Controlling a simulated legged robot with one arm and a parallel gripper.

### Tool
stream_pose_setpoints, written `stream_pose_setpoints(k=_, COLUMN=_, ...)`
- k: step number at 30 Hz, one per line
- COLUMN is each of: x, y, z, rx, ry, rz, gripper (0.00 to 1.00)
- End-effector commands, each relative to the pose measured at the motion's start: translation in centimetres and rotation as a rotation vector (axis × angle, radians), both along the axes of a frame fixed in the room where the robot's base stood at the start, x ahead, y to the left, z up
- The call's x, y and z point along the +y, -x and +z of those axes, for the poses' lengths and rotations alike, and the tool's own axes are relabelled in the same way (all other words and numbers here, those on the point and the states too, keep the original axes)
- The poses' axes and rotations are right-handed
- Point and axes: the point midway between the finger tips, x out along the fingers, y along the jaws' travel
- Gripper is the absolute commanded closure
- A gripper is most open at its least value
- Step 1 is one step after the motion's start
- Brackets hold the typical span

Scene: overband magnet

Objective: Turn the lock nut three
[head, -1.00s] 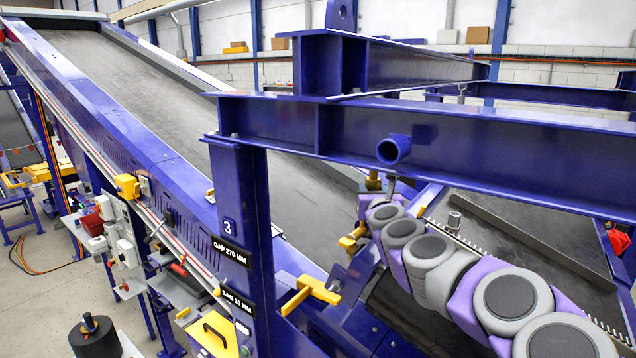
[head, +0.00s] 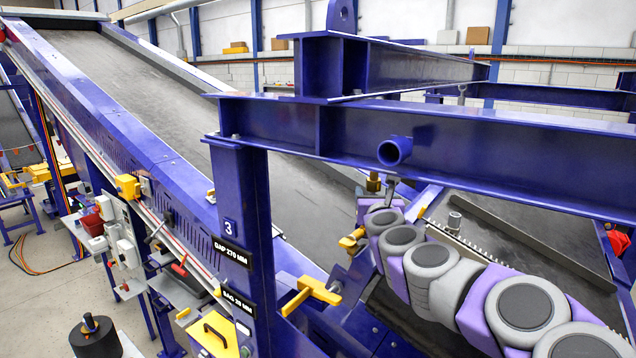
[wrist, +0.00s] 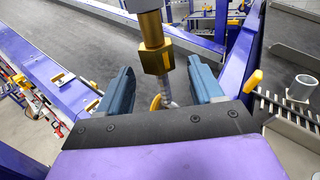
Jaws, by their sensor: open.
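The brass hex lock nut (wrist: 155,60) sits on a brass-coloured upright rod, with a silver threaded piece below it. In the head view the nut (head: 374,183) shows small, just beyond the end of my arm, beneath the blue crossbeam. My gripper (wrist: 160,72) is open, with one blue-grey finger on each side of the nut in the wrist view. A gap shows between the nut and each finger. In the head view my arm partly hides the gripper and the rod below the nut. A blue post (head: 240,230) left of the nut carries the number 3.
A blue crossbeam (head: 470,150) runs just above my arm. In the wrist view, a metal cylinder (wrist: 301,87) stands at right and a yellow lever (wrist: 253,80) is near the right finger. The dark conveyor belt (head: 130,90) lies behind.

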Motion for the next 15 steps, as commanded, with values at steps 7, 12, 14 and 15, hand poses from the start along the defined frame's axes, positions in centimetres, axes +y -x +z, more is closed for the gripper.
stream_pose_setpoints(k=7, x=0.0, y=1.5, z=-0.1, rx=0.0, ry=0.001, rz=-0.001, gripper=0.34)
stream_pose_setpoints(k=12, x=0.1, y=2.6, z=0.0, rx=-0.001, ry=0.001, rz=-0.001, gripper=0.34)
stream_pose_setpoints(k=14, x=0.1, y=3.0, z=0.0, rx=-0.002, ry=0.0, rz=-0.001, gripper=0.34)
stream_pose_setpoints(k=15, x=0.1, y=3.3, z=0.1, rx=-0.002, ry=0.0, rz=-0.001, gripper=0.34)
